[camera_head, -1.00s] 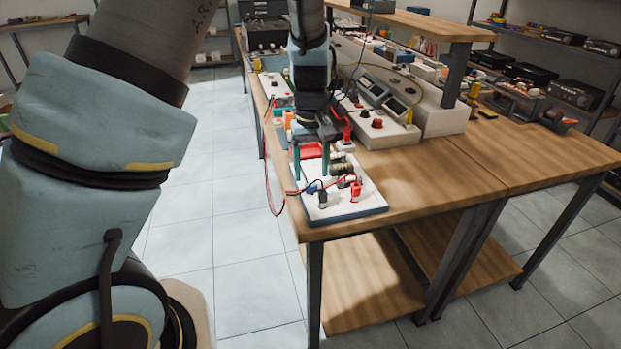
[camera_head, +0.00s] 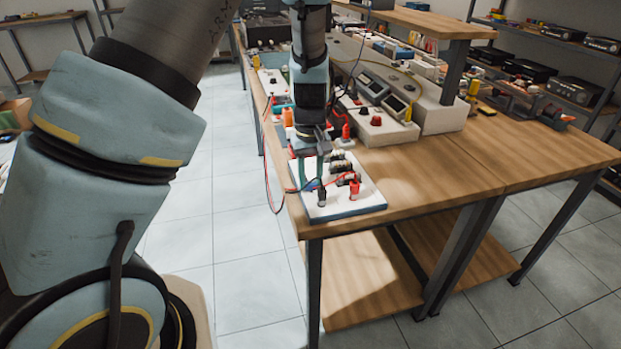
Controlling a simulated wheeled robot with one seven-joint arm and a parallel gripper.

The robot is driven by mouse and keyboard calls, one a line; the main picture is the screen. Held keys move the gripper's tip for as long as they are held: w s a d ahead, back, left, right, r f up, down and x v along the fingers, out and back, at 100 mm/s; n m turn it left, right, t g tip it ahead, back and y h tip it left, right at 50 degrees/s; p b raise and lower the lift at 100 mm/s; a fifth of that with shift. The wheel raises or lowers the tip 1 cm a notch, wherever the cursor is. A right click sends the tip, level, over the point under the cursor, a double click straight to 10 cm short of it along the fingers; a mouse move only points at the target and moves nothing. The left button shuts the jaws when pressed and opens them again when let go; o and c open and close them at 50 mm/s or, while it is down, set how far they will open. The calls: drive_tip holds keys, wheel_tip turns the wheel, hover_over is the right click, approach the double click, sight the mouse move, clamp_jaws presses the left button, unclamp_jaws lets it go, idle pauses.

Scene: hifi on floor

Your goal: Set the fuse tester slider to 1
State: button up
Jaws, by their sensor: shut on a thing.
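The fuse tester appears to be the white board (camera_head: 352,202) with a blue edge at the near left corner of the wooden bench. It carries dark cylindrical parts, red and black plugs and leads. My gripper (camera_head: 310,184) points down at its left part, with the teal fingers low over the board and shut on a small blue piece (camera_head: 313,186), which looks like the slider knob. The fingers hide most of this piece and its track. Scale marks, including the 1, are too small to read.
Red and black leads (camera_head: 270,180) hang in a loop past the bench's left edge. A white box with a red knob (camera_head: 376,121) and grey meters stand behind the board. The bench top (camera_head: 450,165) to the right is clear.

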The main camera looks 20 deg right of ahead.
clamp_jaws()
idle(0.8)
